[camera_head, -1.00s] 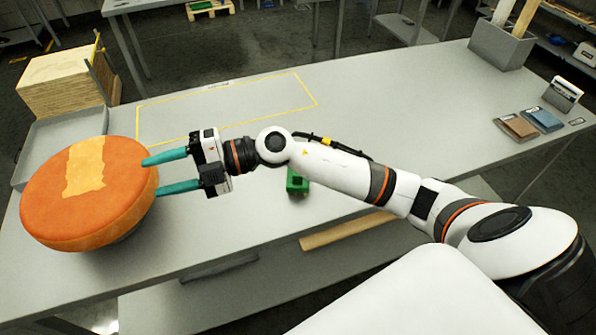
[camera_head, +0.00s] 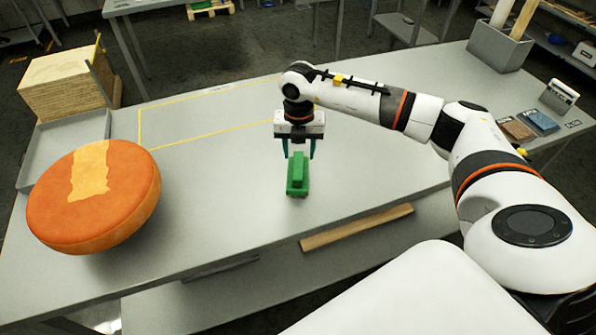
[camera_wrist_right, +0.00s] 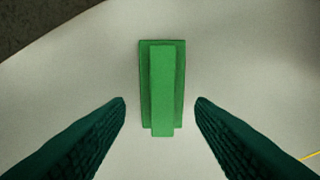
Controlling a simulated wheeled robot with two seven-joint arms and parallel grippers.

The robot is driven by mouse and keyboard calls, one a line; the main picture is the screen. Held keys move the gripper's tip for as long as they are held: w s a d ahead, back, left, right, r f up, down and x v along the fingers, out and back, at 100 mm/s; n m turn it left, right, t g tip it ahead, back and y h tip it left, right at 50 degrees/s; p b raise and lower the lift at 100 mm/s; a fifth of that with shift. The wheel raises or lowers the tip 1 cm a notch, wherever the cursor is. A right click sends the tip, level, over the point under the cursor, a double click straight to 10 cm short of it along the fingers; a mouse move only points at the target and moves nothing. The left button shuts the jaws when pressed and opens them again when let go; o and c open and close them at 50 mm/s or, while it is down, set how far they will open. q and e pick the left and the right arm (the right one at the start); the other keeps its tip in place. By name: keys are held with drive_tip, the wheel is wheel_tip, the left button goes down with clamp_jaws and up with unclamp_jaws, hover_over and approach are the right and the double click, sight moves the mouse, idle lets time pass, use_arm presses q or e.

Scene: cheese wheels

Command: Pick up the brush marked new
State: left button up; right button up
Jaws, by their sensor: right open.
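A green brush (camera_head: 298,176) lies on the grey table near its front edge, in the middle of the head view. It also shows in the right wrist view (camera_wrist_right: 162,90), lengthwise between the two fingers. No marking can be read on it. My right gripper (camera_head: 298,152) points down at the brush from behind and above. Its teal fingers (camera_wrist_right: 160,104) are open, one on each side of the brush, with gaps between them and it. My left gripper is not in view.
An orange cheese wheel (camera_head: 125,197) sits at the left of the table (camera_head: 230,210), by a grey tray (camera_head: 38,150). A grey bin (camera_head: 488,50) and brown and blue pads (camera_head: 540,121) are at the right. A yellow outline marks clear table behind my right gripper.

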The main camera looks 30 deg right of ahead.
sight(298, 164)
drive_tip(key=f+p, duration=0.1)
drive_tip(key=f, duration=0.1)
drive_tip(key=f+p, duration=0.1)
drive_tip(key=f, duration=0.2)
drive_tip(key=shift+a+f+p, duration=0.2)
drive_tip(key=shift+f+p, duration=0.05)
drive_tip(key=shift+p, duration=0.1)
drive_tip(key=shift+f, duration=0.2)
clamp_jaws()
